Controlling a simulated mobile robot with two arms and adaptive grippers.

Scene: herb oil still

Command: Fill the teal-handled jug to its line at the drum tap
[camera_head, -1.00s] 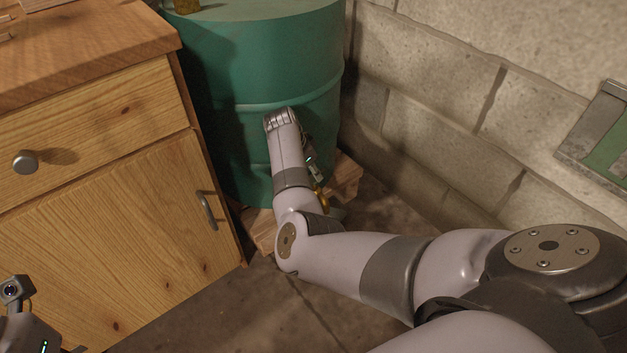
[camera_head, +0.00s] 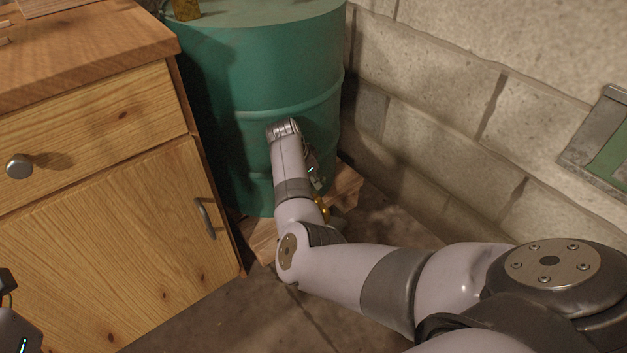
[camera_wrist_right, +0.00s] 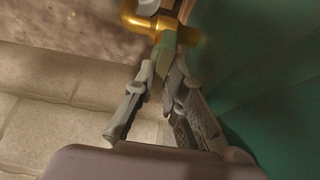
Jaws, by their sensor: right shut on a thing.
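The green drum (camera_head: 270,60) stands in the corner behind my right arm. Its brass tap (camera_head: 322,208) shows low at the drum's front, partly hidden by my right wrist. In the right wrist view the brass tap (camera_wrist_right: 187,34) is at the top, beside the drum's green side (camera_wrist_right: 255,50). My right gripper (camera_wrist_right: 164,62) is shut on a narrow grey-green piece at the tap, which looks like the tap lever. No teal-handled jug can be made out in either view. Part of my left gripper (camera_head: 14,330) shows at the lower left edge; its fingers are out of frame.
A wooden cabinet (camera_head: 110,225) with a worktop (camera_head: 90,45) stands left of the drum. The drum rests on a wooden pallet (camera_head: 347,186). A block wall (camera_head: 440,85) closes the right side. The floor (camera_head: 220,315) in front is bare.

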